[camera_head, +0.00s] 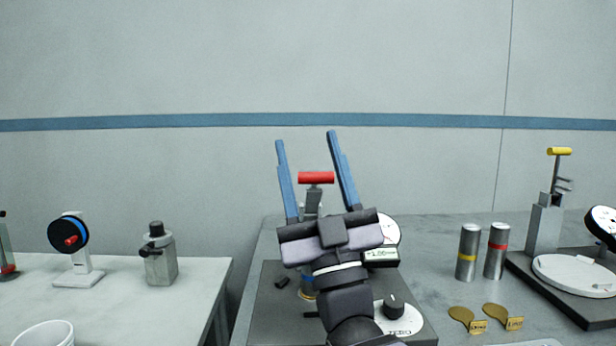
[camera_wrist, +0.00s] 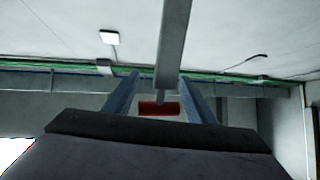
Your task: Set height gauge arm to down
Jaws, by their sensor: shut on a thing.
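The gauge stands on a dark base (camera_head: 265,318) at the centre, behind my gripper. It has a round dial (camera_head: 391,228), a small digital display (camera_head: 381,254) and a knob (camera_head: 394,305) marked ZERO. Its red cross-handle (camera_head: 316,178) is up at the top of a grey post; it also shows in the wrist view (camera_wrist: 158,108). My gripper (camera_head: 306,137) points upward, its blue fingers either side of the handle, shut on it end to end. A grey bar (camera_wrist: 174,45) hangs above the handle in the wrist view. My gripper hides much of the gauge's middle.
Two metal cylinders (camera_head: 468,252) (camera_head: 496,251) and two brass tags (camera_head: 467,318) (camera_head: 502,315) lie to the right. A yellow-handled stand (camera_head: 544,225) is at the far right. The left table holds a reel (camera_head: 74,238), a bottle-like block (camera_head: 159,262) and a white cup (camera_head: 45,335).

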